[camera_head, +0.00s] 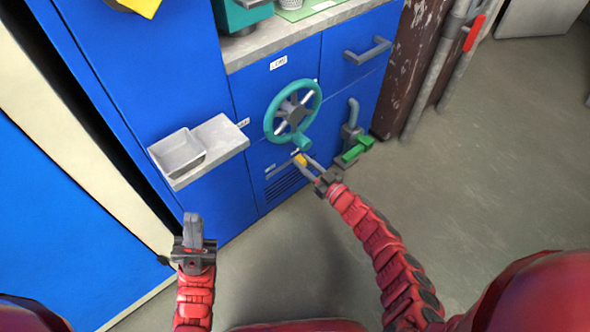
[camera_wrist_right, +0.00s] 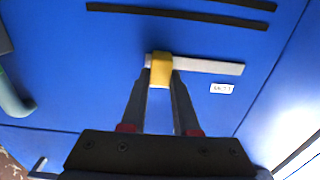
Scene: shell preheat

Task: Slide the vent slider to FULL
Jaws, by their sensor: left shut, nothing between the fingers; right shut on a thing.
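The vent slider's yellow knob (camera_head: 300,159) sits on a grey track on the blue front, below the teal handwheel. In the right wrist view the knob (camera_wrist_right: 161,70) is near the left end of the pale track (camera_wrist_right: 215,66), most of the bar showing to its right. My right gripper (camera_head: 303,160) is shut on the knob; its two fingers (camera_wrist_right: 160,85) hold either side of it in the wrist view. My left gripper (camera_head: 193,222) is shut and empty, away from the slider. A small white label (camera_wrist_right: 221,88) beside the track is too small to read.
The teal handwheel (camera_head: 293,112) is just above the slider. Dark vent slots (camera_head: 284,184) lie below it. A shelf with a tray (camera_head: 178,153) juts out at left. The floor is clear.

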